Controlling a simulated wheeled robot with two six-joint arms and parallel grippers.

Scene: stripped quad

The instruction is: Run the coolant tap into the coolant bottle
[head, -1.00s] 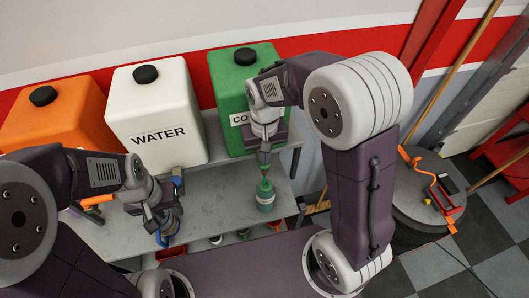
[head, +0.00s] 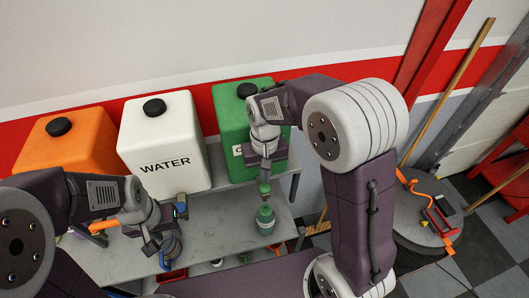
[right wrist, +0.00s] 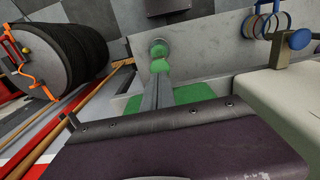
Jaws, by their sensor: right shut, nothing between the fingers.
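The green coolant tank (head: 228,112) stands at the back of the bench, its label mostly hidden behind my right arm. My right gripper (head: 265,176) is shut and empty in front of it, pointing down. A small green part (head: 265,187), perhaps the coolant tap, shows just below the fingertips; I cannot tell if they touch. The green coolant bottle (head: 265,221) stands upright below, with a visible gap between. In the right wrist view, the closed fingers (right wrist: 160,90) point towards the green part (right wrist: 160,65) and bottle (right wrist: 158,46). My left gripper (head: 160,240) is near a blue item; its fingers are unclear.
A white water tank (head: 165,140) and an orange tank (head: 62,150) stand left of the green one. The grey shelf (head: 218,225) has bare room left of the bottle. A dark drum (head: 425,225) with orange items and a pole (head: 455,85) stand to the right.

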